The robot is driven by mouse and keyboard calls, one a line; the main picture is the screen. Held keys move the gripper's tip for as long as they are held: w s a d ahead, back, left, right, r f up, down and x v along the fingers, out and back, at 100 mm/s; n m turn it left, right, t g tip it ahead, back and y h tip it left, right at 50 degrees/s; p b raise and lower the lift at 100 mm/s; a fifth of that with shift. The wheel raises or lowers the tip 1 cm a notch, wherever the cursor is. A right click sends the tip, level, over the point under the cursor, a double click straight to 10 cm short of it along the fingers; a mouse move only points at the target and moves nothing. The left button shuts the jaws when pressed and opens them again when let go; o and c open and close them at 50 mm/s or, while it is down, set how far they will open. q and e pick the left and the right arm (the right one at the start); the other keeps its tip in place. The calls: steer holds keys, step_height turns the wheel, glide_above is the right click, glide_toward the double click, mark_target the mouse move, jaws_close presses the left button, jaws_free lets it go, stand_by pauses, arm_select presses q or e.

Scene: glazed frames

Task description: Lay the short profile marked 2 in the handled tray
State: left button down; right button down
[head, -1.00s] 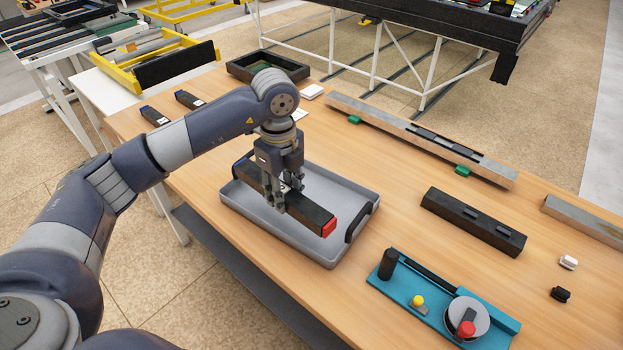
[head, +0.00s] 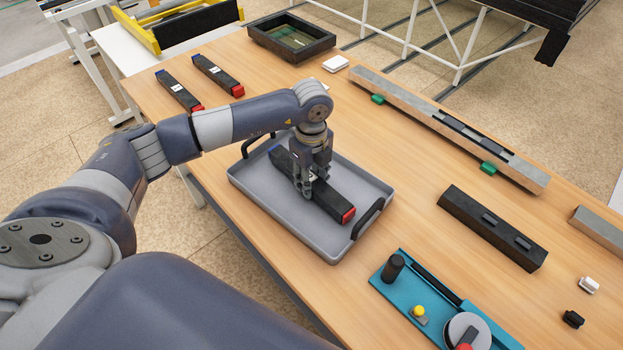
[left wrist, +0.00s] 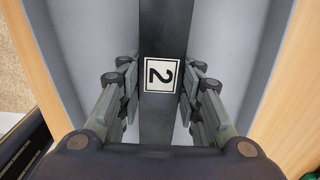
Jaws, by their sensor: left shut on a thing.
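The short dark profile marked 2 (head: 335,203) has a blue end and a red end. In the left wrist view its white label with a 2 (left wrist: 160,73) lies between the fingers. My left gripper (head: 307,192) is shut on the profile near its middle. The profile lies level and lengthwise within the walls of the grey handled tray (head: 262,197), at or just above its floor; I cannot tell whether it touches. The tray has a black handle (head: 368,218) at each end. My right gripper is out of view.
Two similar profiles (head: 179,90) (head: 218,75) lie at the back left. A dark open box (head: 291,38) stands behind. A long metal rail (head: 450,125) and a black block (head: 492,228) are to the right. A teal fixture (head: 400,290) stands near the tray's front right.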

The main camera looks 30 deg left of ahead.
arm_select(q)
steer(key=shift+f, duration=0.65)
steer(key=c, duration=1.2)
jaws_free()
steer(key=shift+o, duration=0.4)
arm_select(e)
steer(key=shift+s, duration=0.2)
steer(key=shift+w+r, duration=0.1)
